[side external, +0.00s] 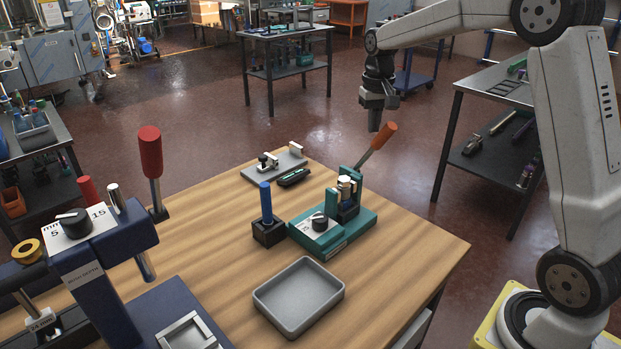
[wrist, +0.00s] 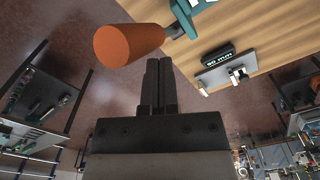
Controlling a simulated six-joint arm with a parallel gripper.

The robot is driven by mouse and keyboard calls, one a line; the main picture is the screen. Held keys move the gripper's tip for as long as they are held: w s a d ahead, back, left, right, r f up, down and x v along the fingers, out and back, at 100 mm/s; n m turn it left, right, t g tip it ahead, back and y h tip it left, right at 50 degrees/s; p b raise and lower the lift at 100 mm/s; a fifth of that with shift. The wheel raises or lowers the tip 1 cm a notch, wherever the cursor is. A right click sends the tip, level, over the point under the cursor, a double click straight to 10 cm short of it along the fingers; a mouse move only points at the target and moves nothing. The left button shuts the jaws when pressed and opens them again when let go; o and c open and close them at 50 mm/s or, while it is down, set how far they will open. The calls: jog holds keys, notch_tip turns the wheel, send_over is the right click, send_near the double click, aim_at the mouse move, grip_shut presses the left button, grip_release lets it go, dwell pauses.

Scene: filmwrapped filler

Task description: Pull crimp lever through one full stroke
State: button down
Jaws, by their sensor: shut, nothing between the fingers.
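The crimp lever has an orange handle (side external: 383,136) and a thin metal shaft. It rises tilted up and right from the teal crimping tool (side external: 331,229) on the wooden table. My gripper (side external: 374,130) is shut and empty, its fingers pointing down just beside the handle's top end. In the wrist view my gripper (wrist: 160,64) shows two black fingers together, with the orange handle (wrist: 125,44) close to their left and nothing between them. I cannot tell whether the fingers touch the handle. Part of the teal tool (wrist: 192,8) shows at the top.
A grey tray (side external: 328,309) lies in front of the tool. A blue-handled pin in a black block (side external: 268,234) stands to its left. A dark blue press (side external: 100,262) with a red-gripped lever (side external: 151,152) fills the left. A grey plate (side external: 285,165) with small fixtures lies behind.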

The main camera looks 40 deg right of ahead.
aim_at(387, 135)
jog(key=shift+s+f, duration=0.25)
jog(key=shift+s, duration=0.6)
jog(key=shift+s+f, duration=0.5)
jog(key=shift+s, duration=0.35)
jog(key=shift+s+f, duration=0.65)
jog(key=shift+s, duration=0.2)
jog(key=shift+s+f, duration=0.1)
dwell(0.3)
jog(key=shift+s+f, duration=0.75)
